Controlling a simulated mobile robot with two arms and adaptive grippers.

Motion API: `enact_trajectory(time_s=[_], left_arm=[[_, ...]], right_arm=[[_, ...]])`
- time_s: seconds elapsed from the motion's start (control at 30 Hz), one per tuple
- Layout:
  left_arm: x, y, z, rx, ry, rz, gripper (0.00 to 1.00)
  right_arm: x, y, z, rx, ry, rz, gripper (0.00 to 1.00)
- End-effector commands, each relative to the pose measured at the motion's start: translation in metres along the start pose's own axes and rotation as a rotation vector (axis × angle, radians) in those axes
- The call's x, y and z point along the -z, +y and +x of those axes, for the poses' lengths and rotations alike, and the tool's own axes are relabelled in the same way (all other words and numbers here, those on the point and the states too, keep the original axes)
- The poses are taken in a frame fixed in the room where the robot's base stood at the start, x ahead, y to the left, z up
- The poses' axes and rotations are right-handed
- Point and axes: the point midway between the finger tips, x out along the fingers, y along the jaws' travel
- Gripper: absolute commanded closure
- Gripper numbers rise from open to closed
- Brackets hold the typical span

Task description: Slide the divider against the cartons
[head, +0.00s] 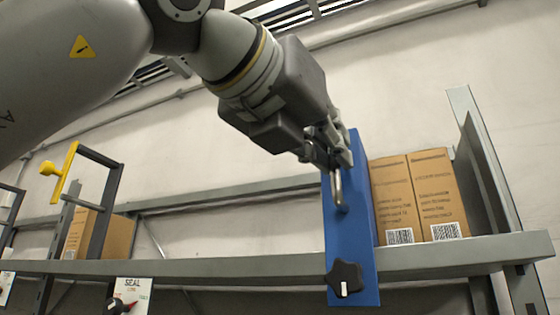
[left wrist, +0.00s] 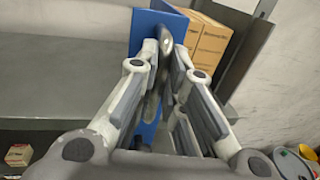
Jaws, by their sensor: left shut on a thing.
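The blue divider (head: 365,263) stands upright on the grey shelf, with a metal handle (head: 338,188) and a black star knob (head: 345,279) on its front. Two brown cartons, a left one (head: 394,198) and a right one (head: 437,190), stand just to its right. The divider (left wrist: 150,131) and cartons (left wrist: 207,42) also show in the left wrist view. I cannot tell whether divider and nearest carton touch. My left gripper (head: 330,150) is shut on the divider's handle; its fingers hide part of it in the left wrist view (left wrist: 163,55). My right gripper is not in view.
A grey upright (head: 485,160) stands right of the cartons.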

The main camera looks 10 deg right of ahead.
Motion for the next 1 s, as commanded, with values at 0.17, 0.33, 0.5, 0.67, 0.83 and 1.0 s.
enact_trajectory(time_s=[0.17, 0.33, 0.5, 0.67, 0.83, 1.0], left_arm=[[-0.006, -0.018, 0.0, 0.006, -0.016, 0.005, 1.0], [-0.007, -0.02, 0.0, 0.004, -0.018, 0.003, 1.0], [-0.008, -0.019, 0.0, 0.002, -0.019, 0.001, 1.0], [-0.009, -0.018, 0.0, 0.001, -0.02, 0.0, 0.81], [-0.009, -0.017, -0.001, 0.0, -0.021, -0.003, 0.69], [-0.01, -0.015, -0.001, -0.001, -0.021, -0.005, 0.69]], right_arm=[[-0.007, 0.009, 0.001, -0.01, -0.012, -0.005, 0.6], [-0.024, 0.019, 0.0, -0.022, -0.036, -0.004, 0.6], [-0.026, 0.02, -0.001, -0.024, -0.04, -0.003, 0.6], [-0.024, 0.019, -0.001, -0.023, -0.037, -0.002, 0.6], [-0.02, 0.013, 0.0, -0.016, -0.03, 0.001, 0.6], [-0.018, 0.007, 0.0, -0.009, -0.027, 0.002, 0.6]])
